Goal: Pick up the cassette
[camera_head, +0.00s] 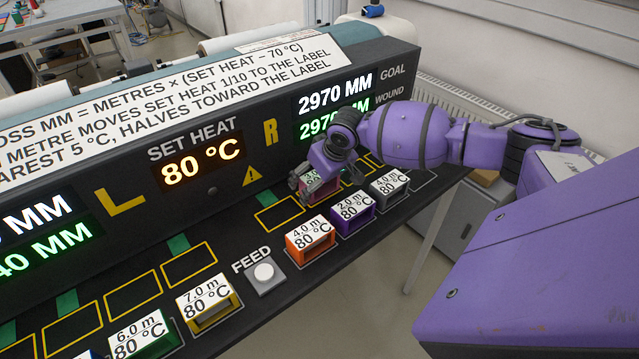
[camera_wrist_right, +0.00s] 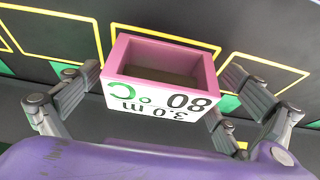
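The cassette at my right gripper (camera_head: 322,180) is pink (camera_head: 312,197), an open-topped box whose white label reads 80 °C and 3.0 m in the right wrist view (camera_wrist_right: 165,103). In the head view the gripper partly hides it, by the yellow-outlined slots of the black bench. My right gripper's fingers (camera_wrist_right: 162,78) stand either side of the cassette, close to its side walls, with thin gaps seeming to show. Whether the cassette is clear of the bench is hard to tell. My left gripper is not in view.
Orange (camera_head: 311,240), purple (camera_head: 353,212), grey (camera_head: 389,188), yellow (camera_head: 209,303) and green (camera_head: 144,337) cassettes stand along the bench's front edge. A FEED button (camera_head: 264,272) sits between the yellow and orange ones. A display panel (camera_head: 215,195) rises behind the slots.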

